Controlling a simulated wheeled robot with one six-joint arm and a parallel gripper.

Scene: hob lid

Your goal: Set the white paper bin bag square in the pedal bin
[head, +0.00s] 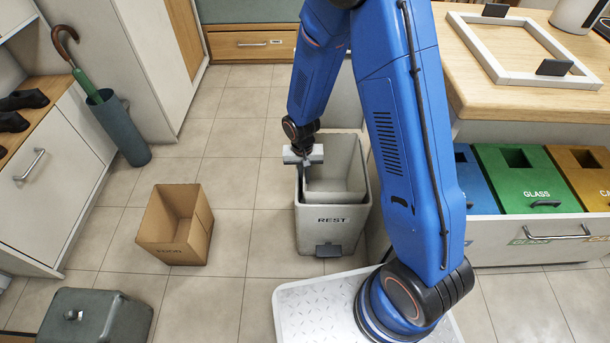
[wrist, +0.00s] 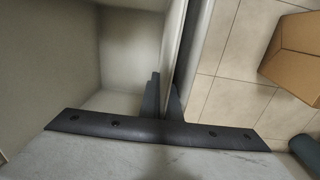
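The pedal bin (head: 330,238) is pale grey, marked REST, and stands open on the floor with its pedal towards me. The white paper bin bag (head: 335,197) is down inside it, its rim near the bin's rim. A dark gap shows between them at the front left. My gripper (head: 306,164) is at the left side of the bin's mouth, pointing down. In the wrist view, my gripper's fingers (wrist: 164,98) are close together on either side of the bag's thin wall, and appear shut on it. The bin's wall (wrist: 205,45) runs just right of them. The bag's bottom corners are partly hidden.
An open cardboard box (head: 175,228) stands left of the bin. A grey lidded box (head: 95,318) is at lower left. An umbrella stand (head: 122,128) is by the left cabinet. A drawer of sorting bins (head: 525,180) is at right. Floor around the cardboard box is clear.

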